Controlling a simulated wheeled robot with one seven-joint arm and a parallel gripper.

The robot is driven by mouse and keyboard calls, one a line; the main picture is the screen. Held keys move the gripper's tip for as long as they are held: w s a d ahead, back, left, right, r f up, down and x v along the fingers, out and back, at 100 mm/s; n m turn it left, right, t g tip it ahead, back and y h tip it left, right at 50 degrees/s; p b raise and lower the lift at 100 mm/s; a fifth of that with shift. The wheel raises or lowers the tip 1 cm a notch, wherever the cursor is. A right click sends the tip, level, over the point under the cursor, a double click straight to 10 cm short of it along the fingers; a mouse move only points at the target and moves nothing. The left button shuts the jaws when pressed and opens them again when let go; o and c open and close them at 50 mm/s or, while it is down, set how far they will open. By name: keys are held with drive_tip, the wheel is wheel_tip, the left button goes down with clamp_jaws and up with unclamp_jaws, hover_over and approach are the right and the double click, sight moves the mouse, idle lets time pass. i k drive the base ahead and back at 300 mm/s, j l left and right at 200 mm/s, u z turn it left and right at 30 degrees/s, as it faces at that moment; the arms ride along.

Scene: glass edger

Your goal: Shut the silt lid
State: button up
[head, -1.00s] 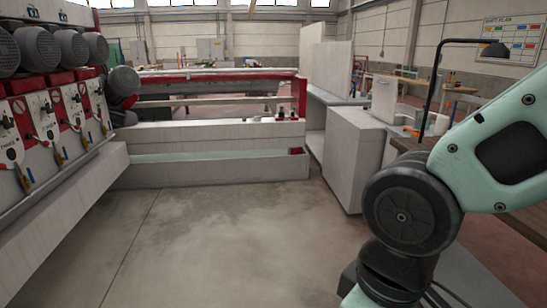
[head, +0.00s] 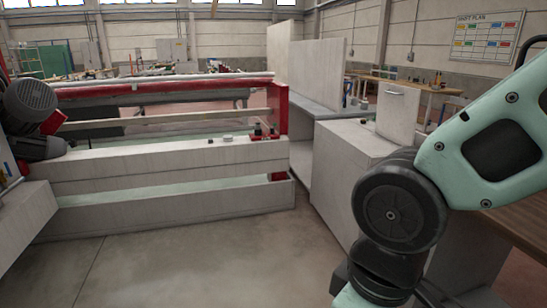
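A pale grey panel with a dark handle near its top edge (head: 398,112) stands upright on a white box-like cabinet (head: 345,165), right of centre in the head view. It looks like the silt lid, standing open, but no label shows. My arm covers the cabinet's lower right side, and the opening under the panel cannot be seen. My gripper is outside the picture; only part of my arm shows at the right, in front of the cabinet.
A long pale trough (head: 170,215) crosses ahead, below a red-framed machine (head: 279,110). Motors (head: 30,105) stand at the left edge. A brown tabletop (head: 520,228) is at the right, behind my arm. The concrete floor (head: 200,265) in front is clear.

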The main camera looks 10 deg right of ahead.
sight(398, 108)
drive_tip(key=i+j+z, duration=0.2)
drive_tip(key=i+z, duration=0.2)
drive_tip(key=i, duration=0.15)
drive_tip(key=i+j+z, duration=0.85)
drive_tip(key=i+j, duration=0.1)
